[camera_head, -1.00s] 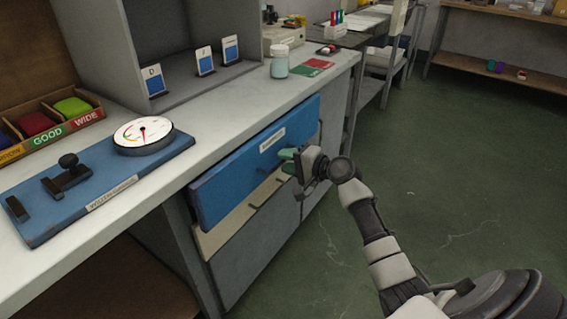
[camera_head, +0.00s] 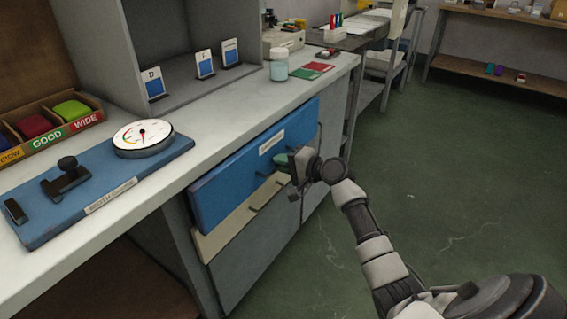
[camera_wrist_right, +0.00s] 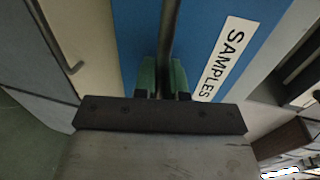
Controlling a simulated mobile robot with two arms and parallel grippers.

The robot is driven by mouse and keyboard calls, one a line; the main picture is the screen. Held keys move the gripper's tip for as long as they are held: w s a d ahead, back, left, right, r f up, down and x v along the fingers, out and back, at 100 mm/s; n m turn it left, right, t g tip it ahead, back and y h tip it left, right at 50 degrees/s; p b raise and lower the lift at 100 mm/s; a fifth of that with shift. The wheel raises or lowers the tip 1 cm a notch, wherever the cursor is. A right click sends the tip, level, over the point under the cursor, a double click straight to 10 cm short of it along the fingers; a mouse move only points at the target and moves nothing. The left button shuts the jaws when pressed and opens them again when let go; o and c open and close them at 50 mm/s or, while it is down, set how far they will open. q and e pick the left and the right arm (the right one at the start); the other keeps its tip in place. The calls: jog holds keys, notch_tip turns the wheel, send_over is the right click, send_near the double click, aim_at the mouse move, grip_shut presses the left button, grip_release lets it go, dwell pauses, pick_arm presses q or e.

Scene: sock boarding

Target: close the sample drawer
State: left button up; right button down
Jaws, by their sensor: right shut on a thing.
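The sample drawer (camera_head: 225,188) has a blue front and a white label (camera_head: 271,143) under the worktop. The label reads SAMPLES in the right wrist view (camera_wrist_right: 223,58). The front still stands a little out from the cabinet. My right gripper (camera_head: 282,161) is at the drawer front, its green fingers shut on the dark bar handle (camera_wrist_right: 169,35). In the right wrist view the fingers (camera_wrist_right: 162,78) sit on both sides of the bar. The gripper hides part of the handle in the head view. My left gripper is not in view.
A cream drawer (camera_head: 240,222) lies just below the blue one. On the worktop (camera_head: 225,118) are a blue gauge board (camera_head: 110,205), a lidded jar (camera_head: 279,66) and red and green cards (camera_head: 312,70). The green floor (camera_head: 440,190) to the right is clear.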

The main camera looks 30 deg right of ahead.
aim_at(271, 157)
jog(key=x, duration=0.2)
jog(key=r+x, duration=0.1)
jog(key=x, duration=0.1)
jog(key=shift+w+f, duration=0.1)
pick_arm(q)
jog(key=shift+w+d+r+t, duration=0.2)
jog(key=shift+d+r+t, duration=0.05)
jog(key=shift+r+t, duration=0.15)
pick_arm(e)
jog(key=c, duration=1.2)
grip_release()
jog(key=shift+w+a, duration=0.15)
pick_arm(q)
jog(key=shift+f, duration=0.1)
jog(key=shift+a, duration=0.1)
pick_arm(e)
jog(key=shift+s, duration=0.2)
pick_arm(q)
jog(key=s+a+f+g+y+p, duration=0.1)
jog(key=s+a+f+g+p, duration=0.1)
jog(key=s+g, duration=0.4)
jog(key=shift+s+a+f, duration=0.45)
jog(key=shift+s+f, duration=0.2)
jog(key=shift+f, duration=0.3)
pick_arm(e)
jog(key=v, duration=1)
jog(key=shift+s+d, duration=0.2)
jog(key=shift+s, duration=0.05)
